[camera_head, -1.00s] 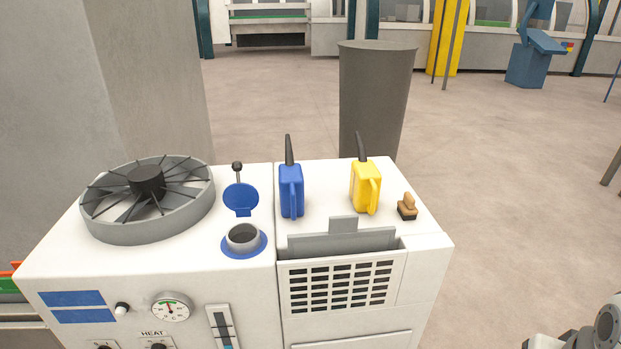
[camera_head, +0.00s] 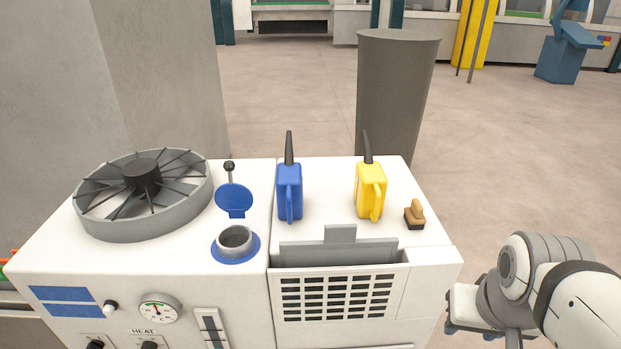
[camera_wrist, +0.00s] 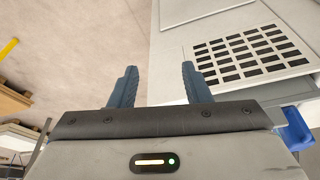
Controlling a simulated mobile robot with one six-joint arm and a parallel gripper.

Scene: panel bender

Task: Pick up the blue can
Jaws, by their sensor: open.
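The blue can (camera_head: 290,192) stands upright on top of the white machine, with a dark spout pointing up and its handle facing the front. My gripper shows in the wrist view (camera_wrist: 157,88), with its two dark fingers apart and nothing between them. It is beside the machine's vented front, away from the can. In the head view my arm is at the lower right, right of the machine, and the fingertips are not clearly seen there.
A yellow can (camera_head: 370,190) and a wooden-handled brush or stamp (camera_head: 415,214) stand right of the blue can. A blue-lidded filler neck (camera_head: 235,240) and a round fan (camera_head: 143,195) are to its left. A grey plate (camera_head: 338,250) rises in front. A dark bin (camera_head: 393,95) stands behind.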

